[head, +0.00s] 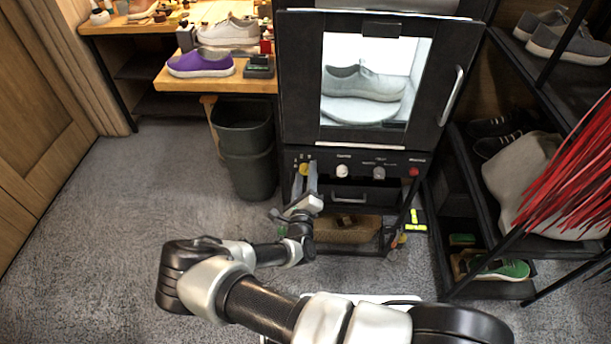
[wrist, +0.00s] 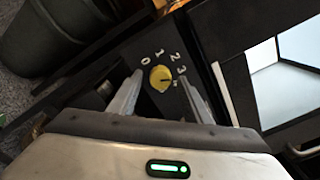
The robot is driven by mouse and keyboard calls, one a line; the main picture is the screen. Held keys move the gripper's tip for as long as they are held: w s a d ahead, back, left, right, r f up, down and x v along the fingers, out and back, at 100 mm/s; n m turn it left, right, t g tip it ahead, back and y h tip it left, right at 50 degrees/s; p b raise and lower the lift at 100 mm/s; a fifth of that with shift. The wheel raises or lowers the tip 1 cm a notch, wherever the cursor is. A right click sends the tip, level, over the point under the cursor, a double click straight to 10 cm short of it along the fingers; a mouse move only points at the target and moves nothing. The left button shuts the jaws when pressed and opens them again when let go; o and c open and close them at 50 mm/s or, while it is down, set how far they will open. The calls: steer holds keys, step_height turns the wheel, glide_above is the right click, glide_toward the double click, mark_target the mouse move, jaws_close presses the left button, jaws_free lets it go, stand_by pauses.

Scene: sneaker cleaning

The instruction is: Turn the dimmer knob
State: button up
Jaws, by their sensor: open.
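The dimmer knob is a round yellow knob (wrist: 160,78) on the dark panel, with the marks 0, 1, 2 and 3 around it in the wrist view. Its dark pointer line faces right, towards the mark 3 side. In the head view the yellow knob (head: 304,169) is at the left end of the cabinet's control panel. My gripper (wrist: 158,88) is open, with one finger on each side of the knob. The fingers look apart from it, though the depth of the gap is hard to tell. It also shows in the head view (head: 305,182).
The black cabinet (head: 291,80) has a lit window with a grey shoe (head: 362,82) inside. White, grey and red controls sit right of the yellow knob. A dark bin (head: 246,150) stands close to the left. A shoe rack (head: 470,212) is on the right.

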steer(key=s+p, duration=0.2)
steer(key=s, duration=1.5)
steer(key=shift+s+a, duration=0.2)
steer(key=shift+a, duration=0.1)
